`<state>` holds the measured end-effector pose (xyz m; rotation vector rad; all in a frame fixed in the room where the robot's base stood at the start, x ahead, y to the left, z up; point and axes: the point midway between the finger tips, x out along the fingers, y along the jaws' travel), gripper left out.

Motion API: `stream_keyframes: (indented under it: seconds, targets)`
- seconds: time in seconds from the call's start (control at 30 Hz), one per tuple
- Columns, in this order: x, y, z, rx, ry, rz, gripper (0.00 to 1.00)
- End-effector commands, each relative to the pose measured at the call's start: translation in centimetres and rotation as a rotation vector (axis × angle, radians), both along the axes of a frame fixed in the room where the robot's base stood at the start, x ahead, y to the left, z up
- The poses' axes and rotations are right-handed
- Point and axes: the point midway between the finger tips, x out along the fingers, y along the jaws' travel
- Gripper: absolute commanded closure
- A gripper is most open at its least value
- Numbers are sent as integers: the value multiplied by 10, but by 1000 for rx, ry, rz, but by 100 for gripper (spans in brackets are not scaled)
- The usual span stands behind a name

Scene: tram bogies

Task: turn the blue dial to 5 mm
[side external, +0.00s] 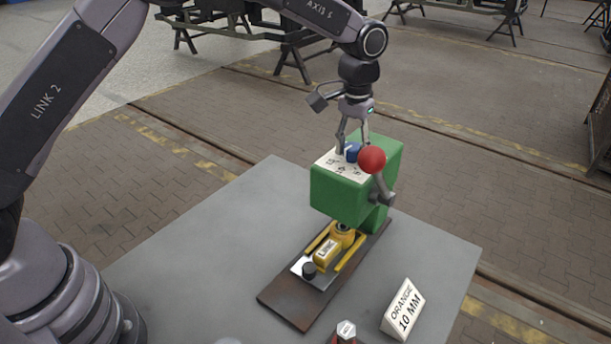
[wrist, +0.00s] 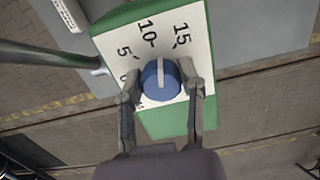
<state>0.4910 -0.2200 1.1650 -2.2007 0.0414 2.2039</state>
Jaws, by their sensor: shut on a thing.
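The blue dial (side external: 352,153) sits on the white scale plate on top of a green block (side external: 338,196). In the wrist view the blue dial (wrist: 153,87) has a white pointer line that points up, between the 10 and 15 marks. The scale plate (wrist: 193,23) reads 5, 10 and 15, with a lower mark partly hidden by a finger. My gripper (side external: 352,146) reaches down from above, with a finger on each side of the dial. It also shows in the wrist view (wrist: 160,84), shut on the dial.
A red ball knob (side external: 372,159) on a lever stands close beside the dial. Below are a yellow labelled block (side external: 327,252) and a dark base plate (side external: 290,308). A sign reading ORANGE 10 MM (side external: 403,309) stands at the front right. The grey table's left part is clear.

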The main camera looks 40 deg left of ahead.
Motion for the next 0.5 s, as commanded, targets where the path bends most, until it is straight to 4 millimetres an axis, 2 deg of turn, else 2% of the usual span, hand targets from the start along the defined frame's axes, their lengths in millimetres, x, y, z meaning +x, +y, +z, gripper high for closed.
stream_keyframes:
  seconds: [0.5]
  targets:
    - [2,-2,1,-1,-5,489,98]
